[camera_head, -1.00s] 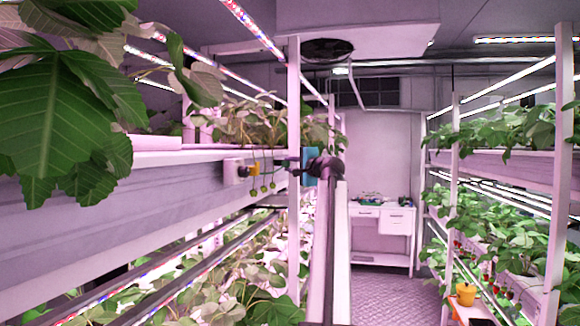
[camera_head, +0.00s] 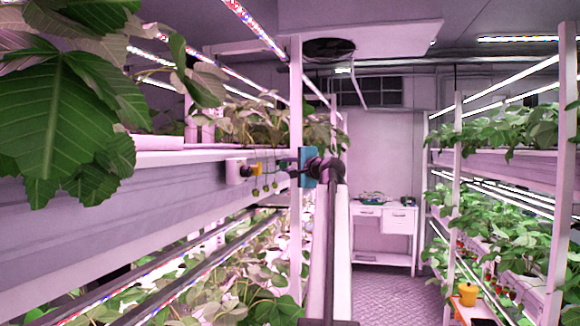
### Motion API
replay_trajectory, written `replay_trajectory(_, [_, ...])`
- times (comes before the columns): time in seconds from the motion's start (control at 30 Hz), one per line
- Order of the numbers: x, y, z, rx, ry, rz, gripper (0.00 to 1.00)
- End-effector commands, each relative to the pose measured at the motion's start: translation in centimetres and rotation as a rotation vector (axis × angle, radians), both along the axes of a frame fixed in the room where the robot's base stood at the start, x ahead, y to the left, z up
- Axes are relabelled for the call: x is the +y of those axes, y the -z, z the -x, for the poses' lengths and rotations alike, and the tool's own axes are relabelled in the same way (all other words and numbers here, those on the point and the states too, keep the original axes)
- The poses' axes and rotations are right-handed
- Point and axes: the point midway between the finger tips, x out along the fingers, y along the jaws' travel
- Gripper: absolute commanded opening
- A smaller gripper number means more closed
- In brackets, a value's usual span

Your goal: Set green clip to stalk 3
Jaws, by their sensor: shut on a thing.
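My gripper (camera_head: 286,167) is at the edge of the left rack's upper shelf, at the end of my dark arm. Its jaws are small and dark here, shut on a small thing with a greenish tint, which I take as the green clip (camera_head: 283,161). Just left of it, thin stalks (camera_head: 265,183) hang over the shelf edge with small green berries at their ends. A yellow clip (camera_head: 255,169) sits at the top of the stalks, beside a pale box (camera_head: 234,171). I cannot tell which stalk is stalk 3, nor whether the held clip touches one.
A white post (camera_head: 296,110) of the left rack stands close by my gripper. Large leaves (camera_head: 65,110) fill the upper left. The aisle floor (camera_head: 385,295) is clear up to a white desk (camera_head: 384,232).

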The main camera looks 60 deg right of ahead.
Motion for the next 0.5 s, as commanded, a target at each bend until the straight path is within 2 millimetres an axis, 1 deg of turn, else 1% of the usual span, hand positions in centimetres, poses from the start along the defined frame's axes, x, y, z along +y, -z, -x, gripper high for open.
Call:
replay_trajectory(0.03, [0.53,0.05,0.19,0.000,0.000,0.000,0.00])
replay_trajectory(0.1, [0.81,0.02,0.28,0.000,0.000,0.000,0.00])
replay_trajectory(0.43, [0.85,-0.01,0.31,0.000,0.000,0.000,0.00])
replay_trajectory(0.47, [0.84,-0.01,0.32,0.000,0.000,0.000,0.21])
replay_trajectory(0.5, [0.84,-0.01,0.31,0.000,0.000,0.000,0.28])
